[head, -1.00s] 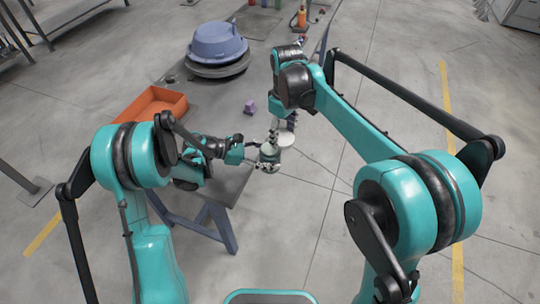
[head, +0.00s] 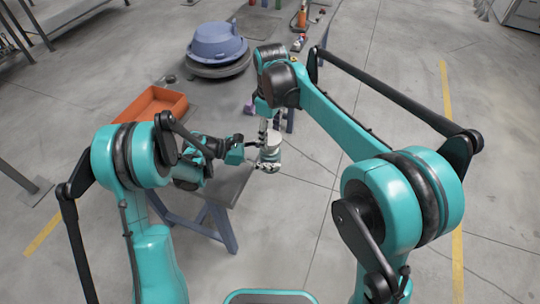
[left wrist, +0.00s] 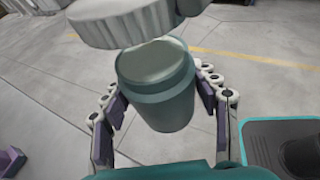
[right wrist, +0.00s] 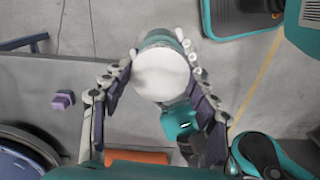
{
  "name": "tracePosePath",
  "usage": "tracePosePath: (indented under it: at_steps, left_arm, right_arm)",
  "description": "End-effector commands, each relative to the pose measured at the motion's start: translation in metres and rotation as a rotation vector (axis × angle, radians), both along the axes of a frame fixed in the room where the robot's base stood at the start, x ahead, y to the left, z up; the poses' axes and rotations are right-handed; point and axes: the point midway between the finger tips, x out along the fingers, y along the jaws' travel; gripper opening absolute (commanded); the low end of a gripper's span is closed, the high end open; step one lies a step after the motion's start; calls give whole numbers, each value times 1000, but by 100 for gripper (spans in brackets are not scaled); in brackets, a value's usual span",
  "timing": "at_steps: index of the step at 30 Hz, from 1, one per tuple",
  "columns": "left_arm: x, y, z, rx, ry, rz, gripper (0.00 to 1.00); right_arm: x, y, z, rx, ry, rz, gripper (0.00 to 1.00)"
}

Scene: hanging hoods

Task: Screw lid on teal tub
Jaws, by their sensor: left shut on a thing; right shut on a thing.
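The teal tub (left wrist: 157,98) is upright between the fingers of my left gripper (left wrist: 158,84), which is shut on it. In the head view the tub (head: 269,157) is small and partly covered by the fingers. The pale white lid (left wrist: 122,20) is above the tub's mouth and set off to one side in the left wrist view, seemingly apart from the rim. My right gripper (right wrist: 160,68) is shut on the lid (right wrist: 161,76). In the right wrist view the lid hides most of the tub, leaving a teal edge behind it.
A grey table (head: 232,183) lies beneath and left of the grippers. It carries an orange tray (head: 150,104), a small purple block (right wrist: 63,100) and a blue basin (head: 217,42). Open floor (head: 310,200) lies to the right.

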Motion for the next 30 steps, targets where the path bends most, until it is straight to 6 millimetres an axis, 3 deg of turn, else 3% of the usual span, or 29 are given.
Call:
tracePosePath:
  at_steps: [7, 30]
  left_arm:
    - [0, 0, 1, -1, 0, 0, 8]
    - [0, 0, 1, -1, 0, 0, 8]
  right_arm:
    - [0, 0, -13, 0, 0, 0, 44]
    - [0, 0, -14, 0, 1, -1, 44]
